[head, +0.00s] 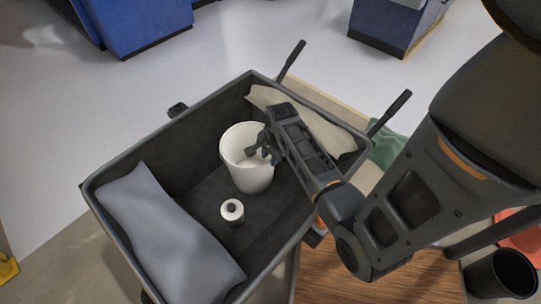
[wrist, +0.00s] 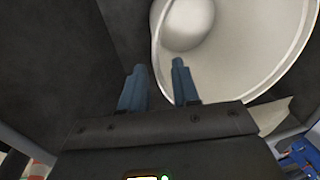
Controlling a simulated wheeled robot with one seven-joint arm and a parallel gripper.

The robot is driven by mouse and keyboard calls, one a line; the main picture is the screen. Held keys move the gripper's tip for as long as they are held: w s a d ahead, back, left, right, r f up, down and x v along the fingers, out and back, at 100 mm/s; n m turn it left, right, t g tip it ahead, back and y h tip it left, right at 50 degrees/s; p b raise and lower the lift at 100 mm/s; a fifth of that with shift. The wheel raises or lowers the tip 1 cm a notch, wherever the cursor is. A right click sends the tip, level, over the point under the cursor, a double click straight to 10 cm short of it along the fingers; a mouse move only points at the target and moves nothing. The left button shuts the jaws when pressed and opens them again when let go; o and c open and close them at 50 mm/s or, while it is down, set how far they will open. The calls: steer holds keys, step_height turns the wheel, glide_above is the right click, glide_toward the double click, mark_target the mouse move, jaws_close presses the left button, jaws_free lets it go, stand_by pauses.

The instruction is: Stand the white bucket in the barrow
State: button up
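The white bucket (head: 246,178) stands inside the dark barrow (head: 168,130), mouth up, near the middle of its floor. It looks upright or nearly so. My gripper (head: 261,151) reaches in from the right, at the bucket's rim. In the wrist view the bucket (wrist: 230,75) fills the upper right. My gripper (wrist: 160,80) has its fingers apart there, one outside the rim and one over the mouth, with the rim between them. A gap shows beside the rim, so the fingers do not look closed on it. The bucket's base is partly hidden.
In the barrow lie a grey-blue sack (head: 165,238) at the left, a beige sack (head: 315,122) at the far right and a small white-topped can (head: 232,210) in front of the bucket. Two barrow handles stick out at the right. Blue cabinets (head: 135,22) stand behind.

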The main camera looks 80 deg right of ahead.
step_height(320, 180, up, 12)
steer(key=s+a+p, duration=0.1)
steer(key=s, duration=0.1)
steer(key=a+r+n+t+h, duration=0.25)
steer(key=a+n+t, duration=0.35)
steer(key=a+n, duration=0.9)
steer(key=s+a+r+n+t+y, duration=0.1)
steer(key=s+a+r+n+t, duration=0.2)
steer(key=a+r, duration=0.4)
steer(key=s+a+r+n+t+y, duration=0.2)
steer(key=s+a+r+n+t, duration=0.2)
steer(key=a+r, duration=0.4)
step_height(320, 180, up, 4)
steer(key=shift+s+a+f+n, duration=0.15)
steer(key=shift+s+n, duration=0.4)
steer(key=shift+n, duration=0.65)
